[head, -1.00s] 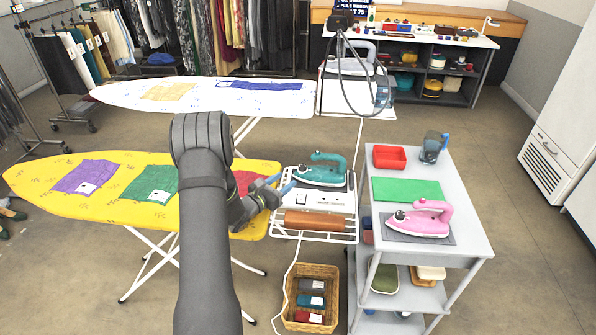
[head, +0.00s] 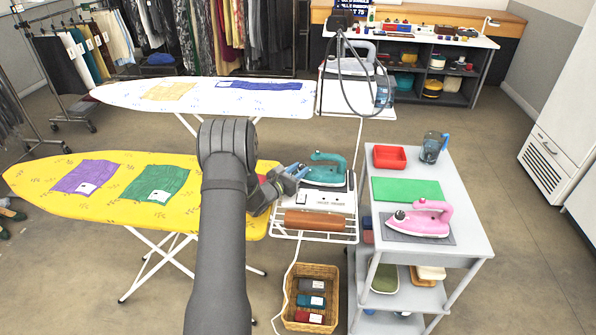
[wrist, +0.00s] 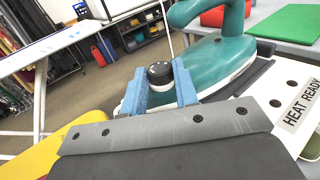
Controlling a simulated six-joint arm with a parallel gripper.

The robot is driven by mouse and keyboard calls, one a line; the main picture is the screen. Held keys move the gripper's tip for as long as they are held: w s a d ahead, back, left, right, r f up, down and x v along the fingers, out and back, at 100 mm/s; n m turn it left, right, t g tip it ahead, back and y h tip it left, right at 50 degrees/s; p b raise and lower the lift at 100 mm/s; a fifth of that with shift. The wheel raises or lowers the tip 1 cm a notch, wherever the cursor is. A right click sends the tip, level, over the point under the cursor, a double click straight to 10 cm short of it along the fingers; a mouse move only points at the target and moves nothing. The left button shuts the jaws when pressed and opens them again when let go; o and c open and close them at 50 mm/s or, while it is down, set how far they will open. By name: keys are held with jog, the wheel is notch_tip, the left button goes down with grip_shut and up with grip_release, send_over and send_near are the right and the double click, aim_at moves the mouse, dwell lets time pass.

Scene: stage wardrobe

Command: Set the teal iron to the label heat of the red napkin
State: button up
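The teal iron (head: 325,174) rests flat on its station at the right end of the yellow ironing board (head: 60,185). In the wrist view its teal body (wrist: 215,60) fills the upper right. A black dial with a white skirt (wrist: 160,73) stands beside it. My gripper (head: 296,171) is at the iron's left side. In the wrist view its blue fingertips (wrist: 158,92) are spread, with the dial showing between them; I cannot tell whether they touch it.
A purple napkin (head: 85,177) and a green napkin (head: 155,183) with white labels lie on the yellow board. A brown roll (head: 318,221) lies in front of the iron. The grey cart (head: 462,222) at right holds a pink iron (head: 420,219). A "HEAT READY" label (wrist: 299,106) is near my gripper.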

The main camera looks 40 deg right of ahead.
jog(key=shift+c, duration=1.1)
jog(key=shift+w+m+g, duration=0.15)
jog(key=shift+m+g, duration=0.15)
jog(key=shift+g, duration=0.1)
jog(key=m+g, duration=0.1)
jog(key=g, duration=0.2)
jog(key=shift+w+a+m, duration=0.1)
jog(key=shift+w+m, duration=0.15)
jog(key=shift+m, duration=0.15)
jog(key=m+g, duration=0.1)
jog(key=g, duration=0.1)
jog(key=m+g, duration=0.1)
jog(key=g, duration=0.1)
jog(key=shift+w+f+m, duration=0.1)
jog(key=shift+w+m, duration=0.15)
jog(key=shift+m, duration=0.05)
jog(key=m+g, duration=0.1)
jog(key=m+g+y, duration=0.1)
jog(key=g, duration=0.1)
jog(key=m+g, duration=0.1)
jog(key=shift+w+d+y, duration=0.2)
jog(key=shift+w+y, duration=0.05)
jog(key=shift+y, duration=0.15)
jog(key=shift+w+d+m+g+y, duration=0.15)
jog(key=shift+m+g+y, duration=0.9)
jog(key=shift+g, duration=0.55)
jog(key=shift+w+d+m+g+y, duration=0.15)
jog(key=shift+m+g+y, duration=0.8)
jog(key=shift+g, duration=0.05)
